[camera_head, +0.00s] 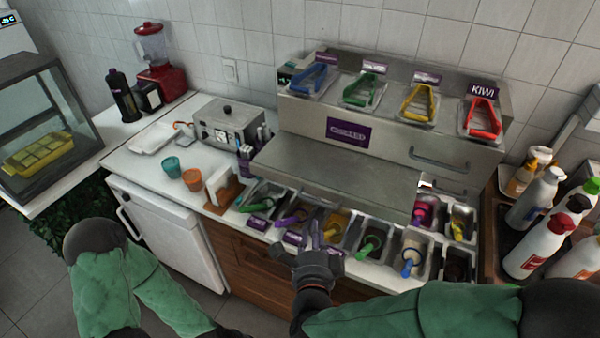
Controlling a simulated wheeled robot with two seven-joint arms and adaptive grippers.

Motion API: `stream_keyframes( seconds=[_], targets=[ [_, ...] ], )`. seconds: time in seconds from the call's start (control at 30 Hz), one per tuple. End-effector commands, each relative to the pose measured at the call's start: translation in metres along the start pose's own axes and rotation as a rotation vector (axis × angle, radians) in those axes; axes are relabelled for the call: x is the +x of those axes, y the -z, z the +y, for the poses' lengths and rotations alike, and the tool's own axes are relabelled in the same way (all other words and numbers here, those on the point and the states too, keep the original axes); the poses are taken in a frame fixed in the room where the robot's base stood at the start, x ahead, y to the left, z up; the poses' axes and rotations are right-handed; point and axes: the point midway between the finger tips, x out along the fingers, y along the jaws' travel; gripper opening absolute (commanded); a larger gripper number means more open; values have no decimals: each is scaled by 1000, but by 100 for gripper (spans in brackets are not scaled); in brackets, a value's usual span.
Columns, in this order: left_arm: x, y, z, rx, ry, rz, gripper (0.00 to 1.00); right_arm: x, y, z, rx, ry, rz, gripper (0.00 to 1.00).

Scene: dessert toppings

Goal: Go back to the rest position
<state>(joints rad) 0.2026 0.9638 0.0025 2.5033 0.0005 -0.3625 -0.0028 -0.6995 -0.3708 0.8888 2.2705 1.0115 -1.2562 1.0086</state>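My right gripper (313,238) is in the lower middle, over the front edge of the counter and the row of topping bins. Its fingers point away from me, close to the purple-handled scoop (292,218) and the bin with yellow topping (336,222). I cannot tell whether the fingers are fully shut or touch anything; no held thing is clear. My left arm, in a green sleeve, hangs at the lower left, and its gripper is out of the frame.
Sauce bottles (535,245) crowd the right side. Two cups (192,180), a metal box (228,122) and a red blender (160,70) stand at left. Floor at lower left is clear.

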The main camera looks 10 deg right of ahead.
Motion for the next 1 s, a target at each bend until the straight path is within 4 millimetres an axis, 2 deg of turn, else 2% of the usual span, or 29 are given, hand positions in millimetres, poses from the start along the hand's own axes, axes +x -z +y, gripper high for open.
stream_keyframes(
  seconds=[0.17, 0.27, 0.37, 0.57, 0.7, 0.87, 1.0],
  targets=[
    [0, 0, 0, 0, 0, 0, 40, 2, 0, 2, -11, -6, -2, 28],
    [0, 0, 0, 0, 0, 0, 40, 8, -1, 11, -62, -35, -13, 28],
    [0, 0, 0, 0, 0, 0, 40, 20, -4, 29, -163, -92, -41, 28],
    [0, 0, 0, 0, 0, 0, 40, 46, -6, 86, -418, -253, -144, 28],
    [0, 0, 0, 0, 0, 0, 40, 57, -3, 132, -582, -373, -240, 28],
    [0, 0, 0, 0, 0, 0, 40, 60, 6, 189, -746, -511, -374, 28],
    [0, 0, 0, 0, 0, 0, 40, 53, 16, 240, -868, -627, -515, 28]
  ],
)
